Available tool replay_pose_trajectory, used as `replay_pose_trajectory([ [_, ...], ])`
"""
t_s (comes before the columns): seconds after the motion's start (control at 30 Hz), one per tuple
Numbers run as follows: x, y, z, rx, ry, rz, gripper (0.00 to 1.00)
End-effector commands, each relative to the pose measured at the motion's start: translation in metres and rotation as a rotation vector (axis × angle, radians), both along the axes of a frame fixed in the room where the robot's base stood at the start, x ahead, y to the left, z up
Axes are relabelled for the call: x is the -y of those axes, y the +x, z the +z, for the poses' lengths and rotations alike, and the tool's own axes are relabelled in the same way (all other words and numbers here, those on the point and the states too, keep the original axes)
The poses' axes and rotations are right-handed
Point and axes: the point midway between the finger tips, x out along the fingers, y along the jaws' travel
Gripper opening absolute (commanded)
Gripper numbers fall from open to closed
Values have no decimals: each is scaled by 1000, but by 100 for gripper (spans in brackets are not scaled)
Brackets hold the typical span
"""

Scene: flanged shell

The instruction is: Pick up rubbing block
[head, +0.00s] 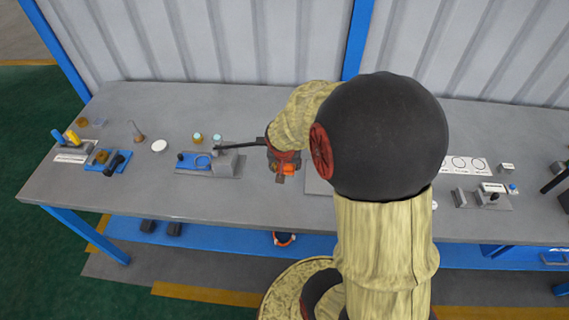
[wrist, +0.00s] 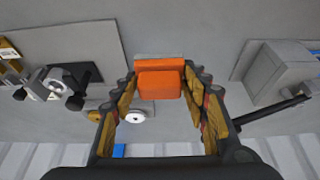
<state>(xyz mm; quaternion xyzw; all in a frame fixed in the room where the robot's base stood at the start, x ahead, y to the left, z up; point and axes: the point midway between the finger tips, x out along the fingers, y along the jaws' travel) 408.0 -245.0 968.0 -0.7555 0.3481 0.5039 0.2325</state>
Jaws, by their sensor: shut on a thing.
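The rubbing block is an orange block with a grey strip along its far edge; it shows in the wrist view (wrist: 160,84) between the two fingers of my gripper (wrist: 160,92). The fingers press against its left and right sides. In the head view the orange block (head: 290,169) shows at my gripper (head: 282,172), over the middle of the grey workbench (head: 120,190). My arm hides part of the bench to the right of it. I cannot tell whether the block is touching the bench.
A grey fixture with a dark rod (head: 225,160) stands close to the left of my gripper. A blue tray (head: 105,162) and a white disc (head: 159,146) lie farther left. Another fixture (head: 483,198) stands at the right. The front bench edge between the left fixtures is clear.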

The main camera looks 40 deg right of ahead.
Motion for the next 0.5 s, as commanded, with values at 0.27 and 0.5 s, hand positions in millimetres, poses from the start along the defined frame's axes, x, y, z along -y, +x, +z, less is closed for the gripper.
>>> replay_pose_trajectory([
  [0.27, -36, -46, 34, 2, -1, 2, 17],
  [0.5, -54, -70, 47, 1, 0, 1, 17],
])
